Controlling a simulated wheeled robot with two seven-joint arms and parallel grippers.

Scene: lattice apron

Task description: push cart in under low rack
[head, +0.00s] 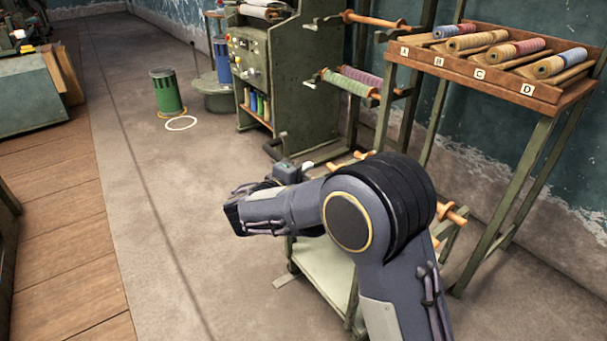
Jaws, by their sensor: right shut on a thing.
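The cart (325,268), with a pale green lower shelf, green frame and wooden pegs, stands at lower centre, largely hidden behind my right arm. A rack (480,72) with a sloped wooden top and places marked A, B, C and D stands on green legs at the right, behind the cart, with open space below its top. My right gripper (290,172) is at the cart's upper left. It is shut on the cart, but the forearm hides its fingertips and the held part. My left gripper is out of view.
A green machine (270,80) with spool arms stands behind the cart. A green bin (167,92) and a white ring (181,123) are on the floor at upper left. Grey floor (200,230) left of the cart is clear, bordered by wooden boards (70,255).

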